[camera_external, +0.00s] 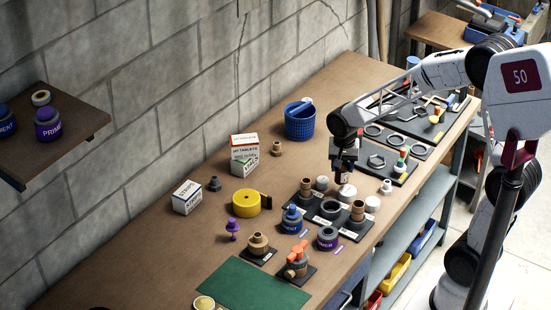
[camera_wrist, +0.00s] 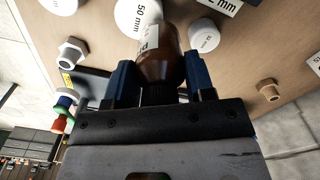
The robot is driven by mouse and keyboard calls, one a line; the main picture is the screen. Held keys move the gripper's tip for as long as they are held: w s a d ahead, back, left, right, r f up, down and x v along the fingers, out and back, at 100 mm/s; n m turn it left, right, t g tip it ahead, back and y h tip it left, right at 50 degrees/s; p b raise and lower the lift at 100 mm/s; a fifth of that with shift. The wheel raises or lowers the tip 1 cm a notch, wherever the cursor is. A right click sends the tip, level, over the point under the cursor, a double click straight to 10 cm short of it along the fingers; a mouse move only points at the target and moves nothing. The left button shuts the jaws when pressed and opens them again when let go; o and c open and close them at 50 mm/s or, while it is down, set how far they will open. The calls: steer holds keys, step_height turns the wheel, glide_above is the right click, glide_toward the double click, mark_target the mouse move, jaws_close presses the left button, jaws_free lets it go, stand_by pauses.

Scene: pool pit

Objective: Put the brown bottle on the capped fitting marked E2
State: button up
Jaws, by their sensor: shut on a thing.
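The brown bottle (camera_wrist: 160,64) with a white label is between the two blue fingers of my gripper (camera_wrist: 160,82) in the wrist view. My gripper is shut on it. In the external view my gripper (camera_external: 343,168) hangs above the bench, and the bottle (camera_external: 342,177) shows small and dark below it. White capped fittings stand close by: one (camera_external: 322,183) to the left, one (camera_external: 346,192) just below the bottle and one (camera_external: 372,204) to the right. In the wrist view a cap marked 50 mm (camera_wrist: 130,17) and a smaller white cap (camera_wrist: 204,36) flank the bottle. I cannot read an E2 mark.
Black trays (camera_external: 330,222) with brown fittings and rings stand in front of the white caps. A blue basket (camera_external: 300,124), boxes (camera_external: 244,155) and a yellow tape roll (camera_external: 246,203) lie to the left. Dark tool boards (camera_external: 390,165) lie to the right.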

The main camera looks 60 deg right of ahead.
steer(key=w+d+r, duration=0.2)
steer(key=w+d, duration=0.8)
steer(key=d, duration=0.3)
steer(key=w+d+r, duration=0.3)
steer(key=w+d, duration=0.8)
steer(key=d, duration=0.3)
steer(key=shift+d+m, duration=0.2)
steer(key=shift+m, duration=0.1)
steer(key=shift+w+r, duration=0.1)
steer(key=shift+w, duration=0.05)
glide_above(307, 100)
steer(key=shift+f, duration=0.75)
steer(key=shift+f, duration=1.75)
steer(key=shift+f, duration=0.1)
steer(key=o, duration=1)
steer(key=shift+c, duration=0.2)
